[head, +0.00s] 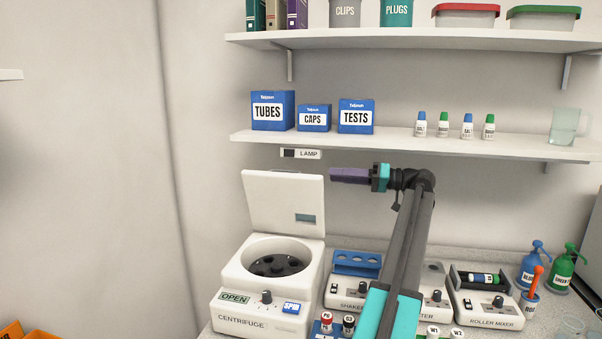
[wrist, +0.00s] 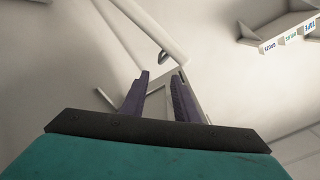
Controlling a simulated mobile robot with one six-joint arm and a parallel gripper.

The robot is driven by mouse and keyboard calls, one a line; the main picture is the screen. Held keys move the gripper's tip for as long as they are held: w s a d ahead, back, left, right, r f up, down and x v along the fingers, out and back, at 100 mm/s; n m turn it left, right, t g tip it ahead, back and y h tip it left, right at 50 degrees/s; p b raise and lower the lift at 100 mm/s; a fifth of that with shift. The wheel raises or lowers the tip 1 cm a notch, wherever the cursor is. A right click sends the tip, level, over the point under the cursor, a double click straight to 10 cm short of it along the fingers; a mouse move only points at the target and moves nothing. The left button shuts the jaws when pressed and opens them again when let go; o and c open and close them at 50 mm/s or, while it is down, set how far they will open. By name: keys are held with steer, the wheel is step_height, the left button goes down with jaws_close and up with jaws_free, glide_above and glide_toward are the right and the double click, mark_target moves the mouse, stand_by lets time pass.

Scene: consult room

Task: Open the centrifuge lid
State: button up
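The centrifuge (head: 262,290) stands on the counter at lower left in the head view, its front sign reading OPEN. Its white lid (head: 283,200) stands upright at the back of the bowl, and the dark rotor (head: 277,266) shows inside. My gripper (head: 333,175) points left, just to the right of the lid's upper right corner; whether it touches the lid I cannot tell. In the wrist view, the two purple fingers of my gripper (wrist: 159,77) are apart with a gap between them. A pale panel with a grey frame shows behind that gap; I cannot tell what it is.
The shelf (head: 400,146) with boxes and small bottles runs above my gripper. The lamp switch (head: 300,154) is under its edge. A shaker with a blue rack (head: 357,263) and a roller mixer (head: 487,300) stand right of the centrifuge. Bare wall lies left of the lid.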

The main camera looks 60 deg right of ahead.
steer(key=p+x, duration=0.4)
steer(key=x, duration=0.9)
steer(key=shift+w+a, duration=0.1)
steer(key=shift+w, duration=0.1)
steer(key=shift+c, duration=0.4)
jaws_close()
